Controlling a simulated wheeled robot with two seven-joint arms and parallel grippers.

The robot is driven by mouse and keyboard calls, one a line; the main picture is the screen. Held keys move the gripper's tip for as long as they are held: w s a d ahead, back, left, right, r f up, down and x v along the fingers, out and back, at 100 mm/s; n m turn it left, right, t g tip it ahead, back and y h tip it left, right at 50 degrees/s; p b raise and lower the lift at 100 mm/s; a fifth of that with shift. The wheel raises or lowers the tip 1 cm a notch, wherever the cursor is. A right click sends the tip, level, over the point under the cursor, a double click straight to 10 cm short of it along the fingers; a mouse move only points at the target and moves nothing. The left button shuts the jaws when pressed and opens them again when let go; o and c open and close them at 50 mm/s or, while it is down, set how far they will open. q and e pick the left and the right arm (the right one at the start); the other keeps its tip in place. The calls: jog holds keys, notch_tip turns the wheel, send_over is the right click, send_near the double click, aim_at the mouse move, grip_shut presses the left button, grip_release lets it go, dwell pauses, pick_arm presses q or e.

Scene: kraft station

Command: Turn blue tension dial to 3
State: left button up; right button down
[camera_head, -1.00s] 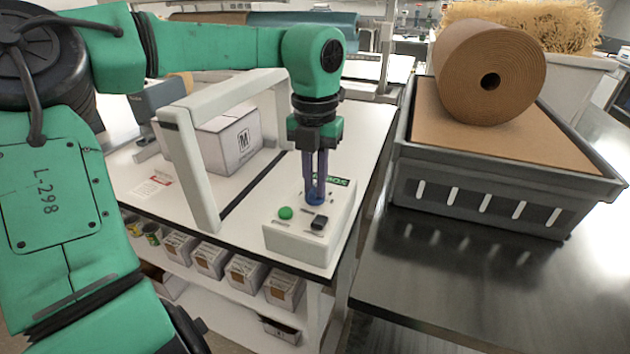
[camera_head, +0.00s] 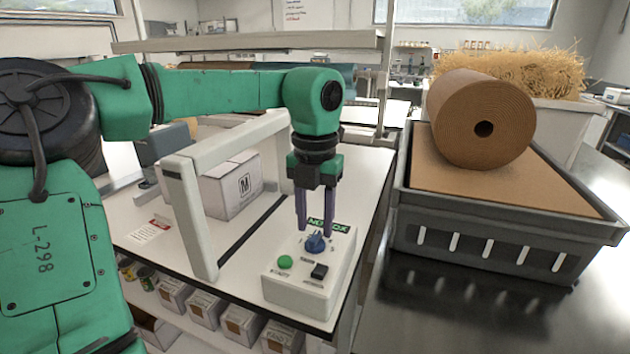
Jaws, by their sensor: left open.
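The blue tension dial (camera_head: 315,243) sits on top of a white control box (camera_head: 292,292) at the front corner of the white table. A green button (camera_head: 285,262) and a black switch (camera_head: 319,271) are in front of it on the same box. My left gripper (camera_head: 315,230) points straight down above and just behind the dial. Its two dark fingers are apart, and the dial shows clear below and between the tips. I cannot tell whether a fingertip touches it. The dial's numbers are too small to read. My right gripper is not in view.
A white arch frame (camera_head: 190,215) stands left of the control box, with a white carton (camera_head: 232,186) behind it. A grey tray (camera_head: 500,245) holding a brown paper roll (camera_head: 480,115) stands to the right. Boxes fill the shelf below the table.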

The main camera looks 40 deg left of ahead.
aim_at(315, 235)
pick_arm(q)
notch_tip(315, 235, up, 13)
jog(key=p, duration=0.1)
jog(key=shift+f, duration=0.1)
dwell(0.3)
